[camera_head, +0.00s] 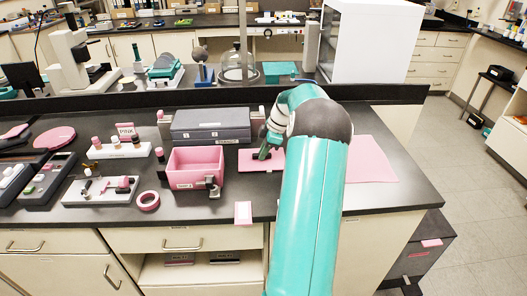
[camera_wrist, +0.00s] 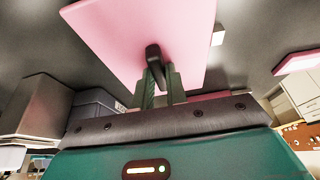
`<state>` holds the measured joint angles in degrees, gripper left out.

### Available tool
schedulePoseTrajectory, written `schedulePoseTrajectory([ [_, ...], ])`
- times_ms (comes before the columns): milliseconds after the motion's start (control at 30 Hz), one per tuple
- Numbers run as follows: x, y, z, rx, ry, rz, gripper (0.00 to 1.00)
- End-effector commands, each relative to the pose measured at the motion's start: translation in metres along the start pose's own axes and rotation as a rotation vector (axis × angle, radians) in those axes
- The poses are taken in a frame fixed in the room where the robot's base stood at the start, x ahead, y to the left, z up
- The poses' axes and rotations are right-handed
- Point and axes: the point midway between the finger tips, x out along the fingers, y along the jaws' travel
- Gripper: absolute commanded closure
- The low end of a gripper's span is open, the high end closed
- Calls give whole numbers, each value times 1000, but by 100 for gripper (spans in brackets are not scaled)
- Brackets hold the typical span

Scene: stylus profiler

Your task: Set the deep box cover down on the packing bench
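The deep box cover, a flat pink plate with a dark upright handle, fills the top of the wrist view (camera_wrist: 112,35). It also shows in the head view (camera_head: 247,161), just right of the open pink box (camera_head: 194,176). My gripper (camera_wrist: 159,82) has its green fingers closed around the handle, with the plate beyond the fingertips. In the head view my gripper (camera_head: 264,150) is over the cover, and my arm hides part of the surroundings. The plate is at or just above the dark bench top (camera_head: 225,206); I cannot tell whether it touches.
A closed grey case (camera_head: 210,124) stands behind the pink box. A pink sheet (camera_head: 370,160) lies right of my arm. The far right top is bare.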

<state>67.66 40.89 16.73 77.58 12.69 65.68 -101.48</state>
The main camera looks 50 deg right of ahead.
Motion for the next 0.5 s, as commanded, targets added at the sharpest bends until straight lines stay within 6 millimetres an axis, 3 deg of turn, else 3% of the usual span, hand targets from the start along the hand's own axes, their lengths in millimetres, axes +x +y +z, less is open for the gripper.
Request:
schedulePoseTrajectory([
  [33,0,0,0,0,0,0,77],
  [100,0,0,0,0,0,0,65],
  [500,-8,0,-1,0,-1,2,65],
])
